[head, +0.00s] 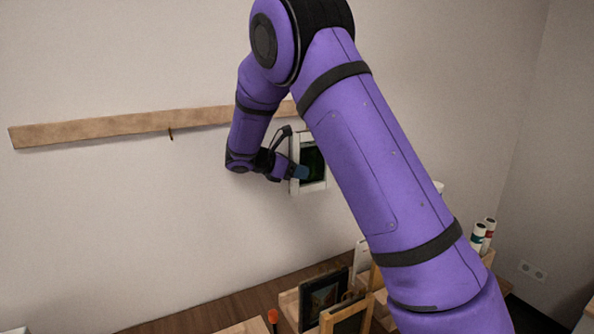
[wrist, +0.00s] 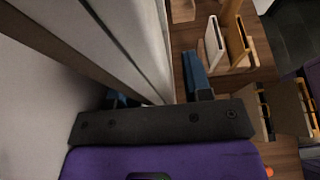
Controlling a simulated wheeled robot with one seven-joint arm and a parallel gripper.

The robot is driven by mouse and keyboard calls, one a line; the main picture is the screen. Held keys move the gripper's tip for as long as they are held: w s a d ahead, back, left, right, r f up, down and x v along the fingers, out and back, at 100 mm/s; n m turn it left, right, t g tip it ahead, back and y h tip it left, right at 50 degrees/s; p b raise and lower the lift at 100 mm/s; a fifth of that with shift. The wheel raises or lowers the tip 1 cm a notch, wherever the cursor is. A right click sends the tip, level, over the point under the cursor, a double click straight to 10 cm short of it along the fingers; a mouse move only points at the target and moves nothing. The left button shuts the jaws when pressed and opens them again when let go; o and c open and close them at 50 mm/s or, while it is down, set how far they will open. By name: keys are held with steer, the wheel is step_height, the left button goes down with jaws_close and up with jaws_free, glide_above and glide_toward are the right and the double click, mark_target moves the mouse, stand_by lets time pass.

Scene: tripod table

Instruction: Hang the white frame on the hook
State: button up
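The white frame (head: 310,160), with a dark green picture, is upright close to the wall, below the line of the wooden rail (head: 110,127). My gripper (head: 295,171) is at the frame's left side, one blue finger in front of it. In the wrist view the frame (wrist: 140,45) stands between the fingers of my gripper (wrist: 158,88). The left finger is partly hidden. Any hook above the frame is hidden by my arm.
Below are a dark-framed picture (head: 322,294), a wooden frame (head: 348,318) and a white panel (head: 361,260) in wooden stands. White bottles (head: 478,236) stand at the right. The wall left of the frame, below the rail, is clear.

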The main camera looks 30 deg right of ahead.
steer(key=shift+o, duration=0.7)
steer(key=v, duration=1)
steer(key=shift+a+r, duration=0.25)
steer(key=shift+a, duration=0.1)
steer(key=s+d+r+m+y, duration=0.3)
steer(key=s+r+m+y, duration=0.15)
steer(key=s, duration=0.55)
steer(key=s+d+r+m+y, duration=0.2)
steer(key=s+r+m+y, duration=0.25)
steer(key=s, duration=0.65)
steer(key=s+a+m+t+y, duration=0.1)
steer(key=s+m, duration=0.3)
steer(key=s, duration=0.5)
steer(key=s+a+f+m+t+y, duration=0.1)
steer(key=s+a+m+t+y, duration=0.1)
steer(key=s, duration=0.7)
steer(key=m+t+y, duration=0.1)
steer(key=m+t, duration=0.1)
steer(key=m, duration=0.1)
steer(key=shift+s+a+f+y, duration=0.2)
steer(key=shift+s+a+y, duration=0.1)
steer(key=shift+s, duration=0.1)
